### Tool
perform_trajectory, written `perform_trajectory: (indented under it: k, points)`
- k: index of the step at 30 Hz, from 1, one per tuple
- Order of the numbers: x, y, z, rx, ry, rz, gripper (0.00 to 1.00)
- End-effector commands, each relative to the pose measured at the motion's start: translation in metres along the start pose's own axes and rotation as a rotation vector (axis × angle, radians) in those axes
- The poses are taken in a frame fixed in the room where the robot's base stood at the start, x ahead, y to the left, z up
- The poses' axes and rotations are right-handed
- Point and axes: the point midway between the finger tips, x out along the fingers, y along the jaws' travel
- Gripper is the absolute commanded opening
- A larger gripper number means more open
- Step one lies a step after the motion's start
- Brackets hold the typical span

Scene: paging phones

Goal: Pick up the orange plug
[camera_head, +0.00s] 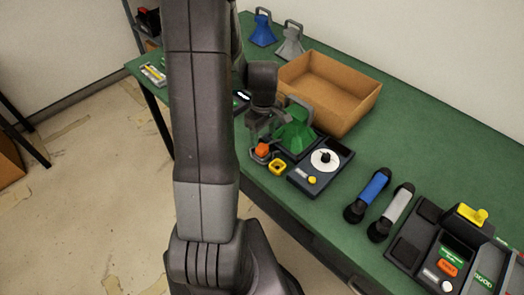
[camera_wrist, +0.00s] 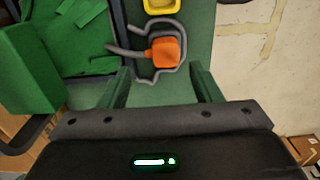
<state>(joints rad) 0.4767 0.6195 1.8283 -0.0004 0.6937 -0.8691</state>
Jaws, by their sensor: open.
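The orange plug (camera_head: 262,149) is small and blocky and sits near the front edge of the green table, with a dark cord around it. In the wrist view the orange plug (camera_wrist: 164,52) lies ahead of and between my fingertips, with the grey cord curving around it. My gripper (camera_head: 262,132) hangs just above and beside the plug. In the wrist view my gripper (camera_wrist: 164,80) has its two fingers spread apart with nothing between them. I cannot tell the exact height gap to the plug.
A yellow square piece (camera_head: 278,167) lies right beside the plug. A black dial unit (camera_head: 305,182) is to the right. A cardboard box (camera_head: 345,100) stands behind. Blue (camera_head: 373,187) and grey (camera_head: 397,203) handsets lie further right.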

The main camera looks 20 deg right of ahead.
Motion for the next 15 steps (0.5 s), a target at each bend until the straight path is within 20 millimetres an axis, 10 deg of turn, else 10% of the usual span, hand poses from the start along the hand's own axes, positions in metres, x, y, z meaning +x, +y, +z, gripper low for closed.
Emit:
perform_trajectory:
  k: [15]
  points:
    - [0.049, -0.008, -0.004, 0.0, -0.001, -0.001, 0.58]
